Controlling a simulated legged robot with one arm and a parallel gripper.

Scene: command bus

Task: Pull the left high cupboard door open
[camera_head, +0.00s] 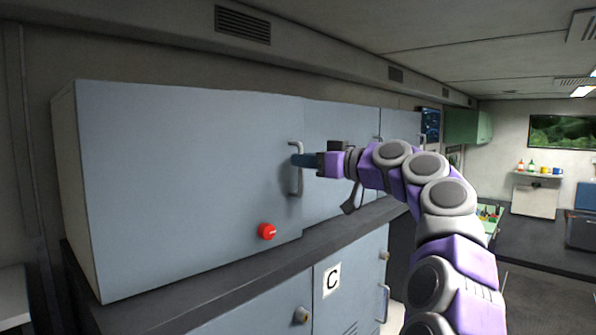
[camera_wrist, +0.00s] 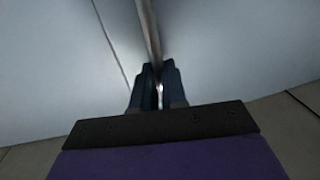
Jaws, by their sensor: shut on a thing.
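The left high cupboard door (camera_head: 180,180) is a large grey-blue panel at the left of the head view. It looks shut or very nearly so; I cannot tell which. Its vertical metal handle (camera_head: 295,150) is near the door's right edge. My gripper (camera_head: 301,160) is shut on the handle around its middle. In the wrist view the handle (camera_wrist: 149,35) runs down between the two dark fingers of my gripper (camera_wrist: 158,88), which hide its gripped part. The door surface (camera_wrist: 225,45) fills the background there.
A red button (camera_head: 267,231) is on the door's lower right. A dark counter ledge (camera_head: 250,272) runs beneath the high cupboards. More high cupboard doors (camera_head: 340,140) continue to the right. A lower cupboard marked C (camera_head: 332,281) is below.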

